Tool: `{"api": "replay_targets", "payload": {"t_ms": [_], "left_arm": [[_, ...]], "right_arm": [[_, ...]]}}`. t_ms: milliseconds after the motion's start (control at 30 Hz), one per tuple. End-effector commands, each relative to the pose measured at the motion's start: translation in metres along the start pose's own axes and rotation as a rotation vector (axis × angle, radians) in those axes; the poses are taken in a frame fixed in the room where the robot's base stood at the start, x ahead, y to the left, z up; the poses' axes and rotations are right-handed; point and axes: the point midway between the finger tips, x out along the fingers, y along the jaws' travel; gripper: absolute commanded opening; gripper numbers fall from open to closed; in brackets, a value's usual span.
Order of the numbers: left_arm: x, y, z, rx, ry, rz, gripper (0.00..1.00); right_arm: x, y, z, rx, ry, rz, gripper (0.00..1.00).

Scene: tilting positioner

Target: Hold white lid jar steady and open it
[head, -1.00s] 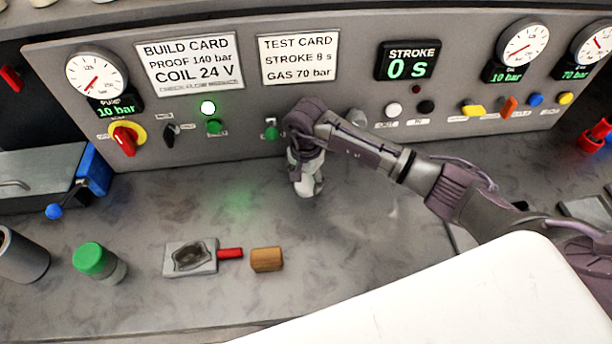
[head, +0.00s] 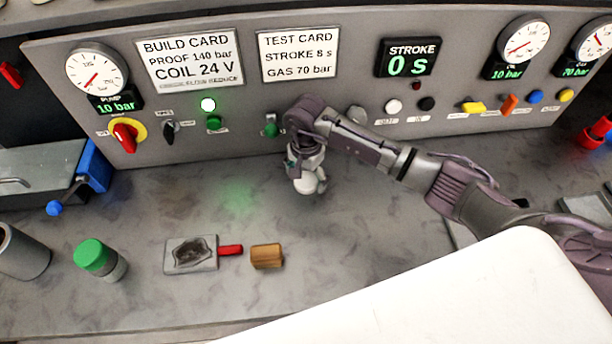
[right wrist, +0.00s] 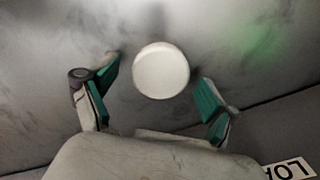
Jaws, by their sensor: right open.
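The white lid jar shows its round white lid (right wrist: 161,70) from above in the right wrist view, between and a little beyond my right gripper's fingertips. My right gripper (right wrist: 158,82) is open, with one green-padded finger on each side and clear gaps to the lid. In the head view, my right gripper (head: 305,160) is just above the jar (head: 307,184), in front of the panel, and hides part of it. My left gripper is in neither view.
A green-lidded jar (head: 98,259), a flat plate with a red handle (head: 192,254) and a brown block (head: 266,257) stand on the bench at left. The control panel (head: 330,100) with gauges and knobs rises close behind the gripper. Bench in front of the jar is clear.

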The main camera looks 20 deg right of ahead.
Motion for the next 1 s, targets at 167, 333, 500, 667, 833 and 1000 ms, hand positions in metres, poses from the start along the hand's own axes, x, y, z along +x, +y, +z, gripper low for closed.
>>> {"api": "replay_targets", "payload": {"t_ms": [167,333,500,667,833,1000], "left_arm": [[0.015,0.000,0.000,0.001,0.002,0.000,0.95],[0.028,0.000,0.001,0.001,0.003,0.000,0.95],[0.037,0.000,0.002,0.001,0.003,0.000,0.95],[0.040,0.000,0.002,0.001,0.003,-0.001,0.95],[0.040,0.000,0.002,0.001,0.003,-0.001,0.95],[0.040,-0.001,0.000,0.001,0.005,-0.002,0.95]], "right_arm": [[-0.031,-0.002,-0.002,-0.002,0.006,-0.009,0.87],[-0.068,-0.002,-0.002,-0.001,0.006,-0.008,0.87],[-0.099,-0.001,-0.001,-0.001,0.005,-0.006,0.87],[-0.114,0.000,-0.001,0.000,0.003,-0.003,0.87],[-0.118,0.000,0.000,0.000,0.001,-0.002,0.87],[-0.118,0.000,0.000,0.000,0.001,-0.002,0.87]]}}
